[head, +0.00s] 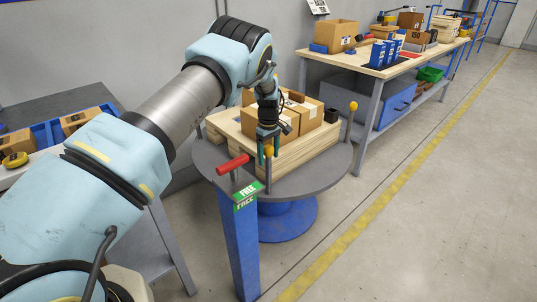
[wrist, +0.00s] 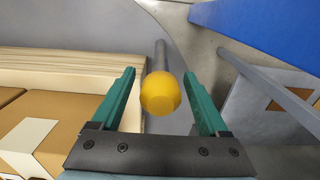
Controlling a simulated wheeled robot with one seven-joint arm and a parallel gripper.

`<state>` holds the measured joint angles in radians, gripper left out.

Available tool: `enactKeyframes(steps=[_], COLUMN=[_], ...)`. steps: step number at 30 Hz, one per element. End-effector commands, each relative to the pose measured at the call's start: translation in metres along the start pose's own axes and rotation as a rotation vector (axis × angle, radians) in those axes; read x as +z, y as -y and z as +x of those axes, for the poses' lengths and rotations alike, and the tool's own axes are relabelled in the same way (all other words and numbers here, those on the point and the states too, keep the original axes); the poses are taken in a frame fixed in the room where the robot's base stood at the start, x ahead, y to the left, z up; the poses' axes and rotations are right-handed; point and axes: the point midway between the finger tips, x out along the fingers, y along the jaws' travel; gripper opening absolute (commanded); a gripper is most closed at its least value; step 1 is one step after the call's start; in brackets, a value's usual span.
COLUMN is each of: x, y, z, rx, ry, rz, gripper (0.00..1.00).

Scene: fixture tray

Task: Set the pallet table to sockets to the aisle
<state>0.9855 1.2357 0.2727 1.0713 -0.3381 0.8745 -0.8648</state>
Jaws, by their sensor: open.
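The pallet table (head: 335,165) is a round grey turntable on a blue drum base. On it lies a wooden pallet (head: 312,152) with cardboard boxes (head: 308,117). A black, socket-like block (head: 325,115) sits at the pallet's right end. Posts with yellow knobs rise from the table rim; one knob (head: 353,106) is at the right. My gripper (head: 268,147) is over the front rim. In the wrist view its green fingers (wrist: 159,75) are open on either side of another yellow knob (wrist: 160,93), with gaps visible. The knob's post runs down behind it.
A red handle (head: 233,164) and a green FREE sign (head: 247,193) are at the front edge, above a blue post (head: 239,245). A workbench (head: 372,70) with boxes stands behind right. A shelf with blue bins (head: 45,133) is at left. The floor right of the yellow line is clear.

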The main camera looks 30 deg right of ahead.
Motion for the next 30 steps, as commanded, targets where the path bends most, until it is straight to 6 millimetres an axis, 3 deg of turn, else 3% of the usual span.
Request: enactKeyframes(steps=[6,26,30], x=[-0.0001,-0.0001,-0.0001], y=[0.0001,0.0002,0.0002], z=[0.0002,0.0,-0.0001], rx=[0.0,-0.001,0.0], ry=[0.0,0.0,0.0], rz=[0.0,0.0,0.0], gripper=[0.76,0.02,0.0])
